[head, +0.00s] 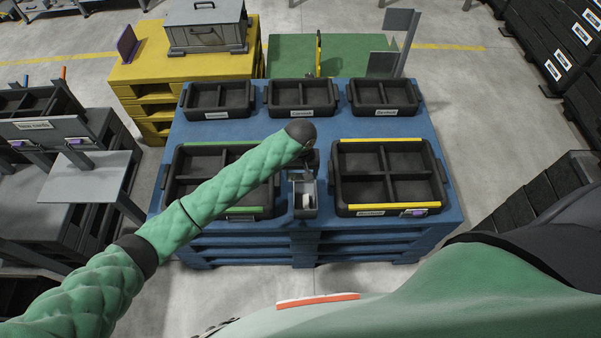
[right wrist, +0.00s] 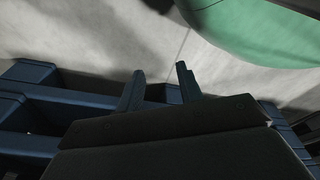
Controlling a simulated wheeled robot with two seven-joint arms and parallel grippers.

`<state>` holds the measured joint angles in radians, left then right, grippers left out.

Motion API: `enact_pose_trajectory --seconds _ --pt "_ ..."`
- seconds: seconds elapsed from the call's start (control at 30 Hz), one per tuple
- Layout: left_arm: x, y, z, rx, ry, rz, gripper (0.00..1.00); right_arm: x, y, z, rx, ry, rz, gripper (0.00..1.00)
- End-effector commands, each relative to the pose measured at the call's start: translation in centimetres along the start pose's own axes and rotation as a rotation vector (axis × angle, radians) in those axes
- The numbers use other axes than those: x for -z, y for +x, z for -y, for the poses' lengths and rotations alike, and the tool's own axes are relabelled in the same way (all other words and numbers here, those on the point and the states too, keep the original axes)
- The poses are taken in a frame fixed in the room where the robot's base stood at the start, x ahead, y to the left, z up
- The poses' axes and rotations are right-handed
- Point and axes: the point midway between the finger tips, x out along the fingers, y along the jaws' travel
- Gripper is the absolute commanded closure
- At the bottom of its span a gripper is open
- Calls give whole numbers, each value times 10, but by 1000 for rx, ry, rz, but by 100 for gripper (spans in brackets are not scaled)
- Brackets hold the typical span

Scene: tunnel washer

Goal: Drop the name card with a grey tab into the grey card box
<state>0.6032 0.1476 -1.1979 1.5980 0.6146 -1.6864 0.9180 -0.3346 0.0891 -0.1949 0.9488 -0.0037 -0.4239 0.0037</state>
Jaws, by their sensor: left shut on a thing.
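My left gripper (head: 309,161) is shut, low over the blue table between the two large crates. My wrist and forearm hide most of it from above. What it holds is too small and covered to make out; I see no grey tab clearly. A small grey open box (head: 304,211) with a white piece inside stands just below the gripper in the head view, at the table's near edge. I cannot tell for certain that it is the card box. In the right wrist view my right gripper (right wrist: 161,88) has its fingers apart with nothing between them.
A green-edged crate (head: 230,211) and a yellow-edged crate (head: 388,209) flank the grey box. Three small black bins (head: 300,112) line the back of the blue table (head: 240,127). A grey case (head: 206,36) sits on a yellow stand (head: 150,75). Shelving stands left.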

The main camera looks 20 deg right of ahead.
Motion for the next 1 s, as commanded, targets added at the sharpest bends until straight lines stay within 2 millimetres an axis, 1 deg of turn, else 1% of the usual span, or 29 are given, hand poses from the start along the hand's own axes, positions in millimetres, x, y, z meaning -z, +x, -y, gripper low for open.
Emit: enact_pose_trajectory --seconds 0.03,0.17,0.37,0.5,0.73,1.0 --pt "0 5 0 0 0 0 50 6 2 0 0 0 -6 64" --pt "0 11 0 1 0 0 50 22 1 0 -1 0 -17 64" --pt "0 21 0 1 1 0 50 42 -9 5 5 6 -12 64" --pt "0 28 0 1 1 0 50 56 -18 9 9 10 -9 64" --pt "0 38 0 1 1 0 50 75 -37 15 18 18 3 64" --pt "0 46 1 0 0 0 50 89 -58 22 27 25 18 64"
